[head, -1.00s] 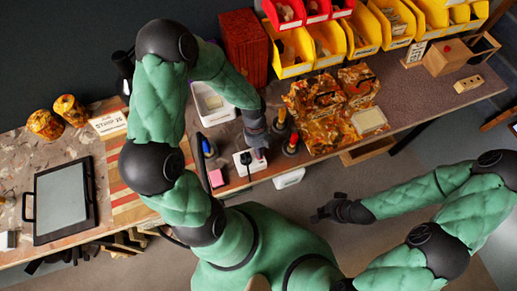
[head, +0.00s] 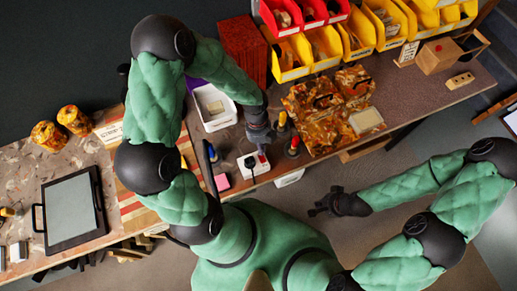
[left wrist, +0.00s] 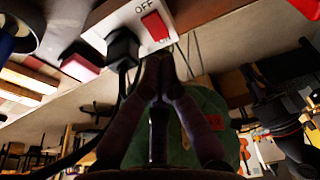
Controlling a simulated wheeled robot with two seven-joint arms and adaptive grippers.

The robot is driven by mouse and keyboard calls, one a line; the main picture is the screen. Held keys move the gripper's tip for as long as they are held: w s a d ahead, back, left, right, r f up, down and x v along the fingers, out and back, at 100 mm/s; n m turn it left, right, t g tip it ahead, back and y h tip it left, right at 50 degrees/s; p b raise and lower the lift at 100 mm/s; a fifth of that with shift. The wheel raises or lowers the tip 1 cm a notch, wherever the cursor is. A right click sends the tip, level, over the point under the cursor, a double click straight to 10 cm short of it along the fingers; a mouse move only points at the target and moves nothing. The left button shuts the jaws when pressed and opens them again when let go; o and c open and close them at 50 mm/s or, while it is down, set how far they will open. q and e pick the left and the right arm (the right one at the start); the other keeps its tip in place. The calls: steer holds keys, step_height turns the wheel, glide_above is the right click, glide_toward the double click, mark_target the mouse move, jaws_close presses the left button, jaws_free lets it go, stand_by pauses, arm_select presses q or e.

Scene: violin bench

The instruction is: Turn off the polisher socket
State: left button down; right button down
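The polisher socket (head: 247,172) is a white block near the bench's front edge. In the left wrist view the socket (left wrist: 136,15) shows a red switch (left wrist: 154,26) beside the word OFF. A black plug (left wrist: 122,48) with a cord sits in it. My left gripper (head: 262,147) is at the socket's switch end. In the left wrist view its fingertips (left wrist: 159,58) are together with nothing seen between them, just beside the switch; I cannot tell whether they touch it. My right gripper (head: 322,208) hangs in front of the bench, away from the socket; its fingers are too small to judge.
A pink block (head: 221,182) lies left of the socket. Dark bottles with coloured tops, one orange-red (head: 293,147), stand close on the right. A white tray (head: 213,107) is behind. A camouflage-patterned case (head: 320,115) and yellow bins (head: 290,62) are further right.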

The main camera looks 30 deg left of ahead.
arm_select(q)
steer(key=w+a+p+v, duration=0.1)
steer(key=v, duration=0.7)
steer(key=shift+w, duration=0.2)
steer(key=shift+a+f, duration=0.1)
steer(key=shift+f, duration=0.05)
